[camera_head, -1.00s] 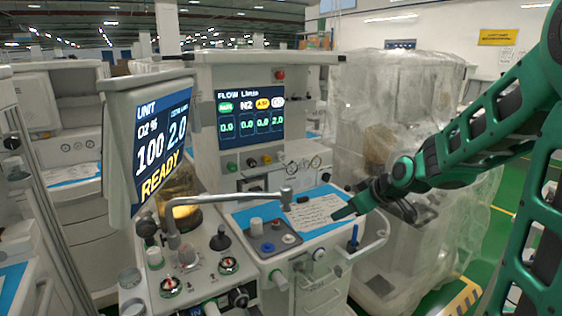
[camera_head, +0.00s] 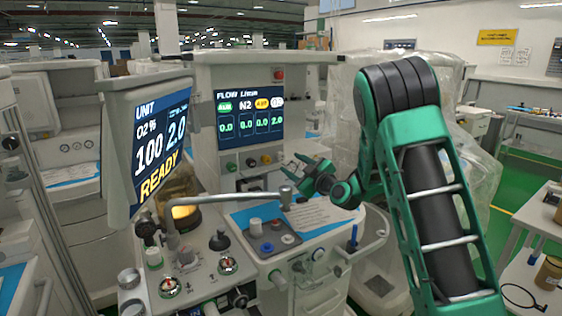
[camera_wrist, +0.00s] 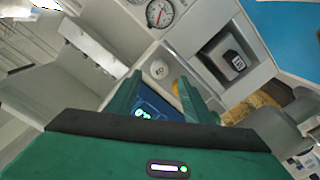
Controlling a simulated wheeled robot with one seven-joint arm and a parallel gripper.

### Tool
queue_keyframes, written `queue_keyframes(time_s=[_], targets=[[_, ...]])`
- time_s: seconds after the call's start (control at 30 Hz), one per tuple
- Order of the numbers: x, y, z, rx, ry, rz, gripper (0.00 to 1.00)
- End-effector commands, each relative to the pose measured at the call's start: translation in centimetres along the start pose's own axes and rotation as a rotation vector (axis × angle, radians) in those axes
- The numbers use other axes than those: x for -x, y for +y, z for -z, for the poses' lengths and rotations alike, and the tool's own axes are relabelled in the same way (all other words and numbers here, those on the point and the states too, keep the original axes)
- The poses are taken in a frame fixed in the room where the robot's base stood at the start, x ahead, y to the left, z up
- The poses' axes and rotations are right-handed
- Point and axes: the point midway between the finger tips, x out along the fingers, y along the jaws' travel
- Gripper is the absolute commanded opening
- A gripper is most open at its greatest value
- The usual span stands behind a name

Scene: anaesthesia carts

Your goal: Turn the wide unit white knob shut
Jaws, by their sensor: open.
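The wide unit is the cart with the flow screen (camera_head: 250,116), which reads 2.0 in its rightmost column. A row of knobs sits under the screen: a green one (camera_head: 231,167), a black one, a yellow one (camera_head: 266,160) and a white knob (camera_head: 280,157) at the right end. In the wrist view the white knob (camera_wrist: 159,69) shows just beyond and between the fingertips, with part of a yellow knob (camera_wrist: 178,88) beside it. My gripper (camera_head: 293,162) is open and empty, just right of the white knob and apart from it. Its fingers also show in the wrist view (camera_wrist: 161,82).
The work surface holds a tray of small knobs (camera_head: 272,244) and a blue sheet. A dial gauge (camera_wrist: 160,13) lies close to the white knob. A plastic-wrapped unit stands behind my arm.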

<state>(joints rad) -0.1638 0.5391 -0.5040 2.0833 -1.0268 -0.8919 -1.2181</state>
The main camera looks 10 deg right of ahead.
Motion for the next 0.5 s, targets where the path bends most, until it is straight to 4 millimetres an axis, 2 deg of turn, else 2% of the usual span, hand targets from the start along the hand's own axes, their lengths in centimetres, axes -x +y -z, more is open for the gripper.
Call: queue_keyframes(time_s=[0.1, 0.3, 0.5], targets=[[-2.3, -0.1, 0.1, 0.003, 0.003, 0.003, 0.47], [-5.6, -0.1, 0.1, 0.002, 0.002, 0.002, 0.47], [-7.6, -0.1, 0.1, 0.0, 0.001, 0.002, 0.47]])
